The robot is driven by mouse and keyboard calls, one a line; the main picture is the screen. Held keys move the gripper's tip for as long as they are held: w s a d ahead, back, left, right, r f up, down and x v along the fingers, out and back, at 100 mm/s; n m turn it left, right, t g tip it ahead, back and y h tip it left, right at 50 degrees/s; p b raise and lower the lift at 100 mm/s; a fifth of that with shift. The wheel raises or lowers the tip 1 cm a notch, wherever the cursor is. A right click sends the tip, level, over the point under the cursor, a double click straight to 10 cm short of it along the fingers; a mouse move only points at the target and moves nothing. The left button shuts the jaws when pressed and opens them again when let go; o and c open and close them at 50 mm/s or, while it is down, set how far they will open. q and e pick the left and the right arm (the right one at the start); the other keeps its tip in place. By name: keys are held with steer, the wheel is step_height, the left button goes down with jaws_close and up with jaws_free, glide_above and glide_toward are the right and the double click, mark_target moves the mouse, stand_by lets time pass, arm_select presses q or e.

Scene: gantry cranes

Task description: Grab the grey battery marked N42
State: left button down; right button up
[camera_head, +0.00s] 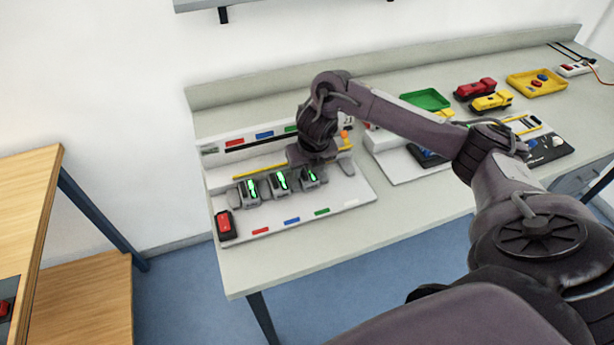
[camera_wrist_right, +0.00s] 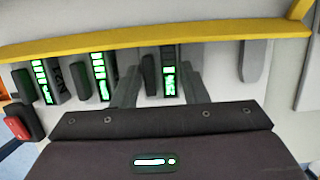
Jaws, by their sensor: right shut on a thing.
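Three grey batteries with lit green displays stand in a row in the white charging station on the table. The rightmost grey battery (camera_head: 312,178) is under my right gripper (camera_head: 310,165). In the right wrist view this battery (camera_wrist_right: 169,84) is between the two fingers of my right gripper (camera_wrist_right: 160,80), which are shut on it. It still appears to be at its place in the row. Its marking is not readable here. The middle battery (camera_head: 279,184) and the left battery (camera_head: 249,193) stand to the left. My left gripper is out of view.
A yellow bar (camera_wrist_right: 140,37) runs behind the row. Right along the table are a green tray (camera_head: 426,99), red and yellow toy vehicles and a yellow tray (camera_head: 537,84). The table's front strip is clear.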

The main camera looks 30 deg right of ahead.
steer(key=shift+c, duration=1.1)
